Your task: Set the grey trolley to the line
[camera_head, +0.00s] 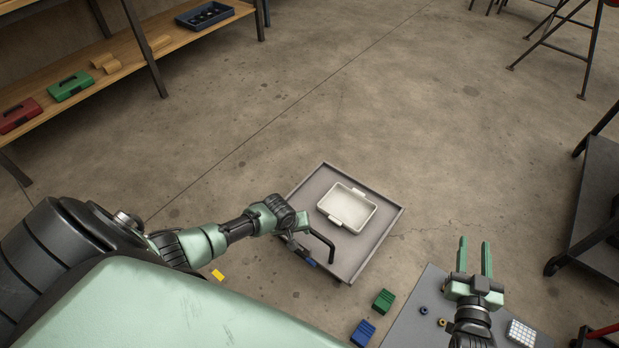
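The grey trolley (374,232) stands on the concrete floor in the middle of the view, turned at an angle. It has a flat top with a low rim and a black bar handle (328,246) at its near left side. A white tray (347,207) sits on its top. My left gripper (299,246) is at the handle's left end; its fingers are mostly hidden, so its grip is unclear. My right gripper (474,241) is open and empty, to the right of the trolley. A small yellow patch (217,275) lies on the floor at left; I cannot tell whether it belongs to the line.
A grey surface (408,322) with small parts lies under my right gripper. A green block (383,301) and a blue block (363,333) are beside it. A wooden shelf (110,50) stands upper left; a dark cart (592,200) stands at right. Floor beyond the trolley is clear.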

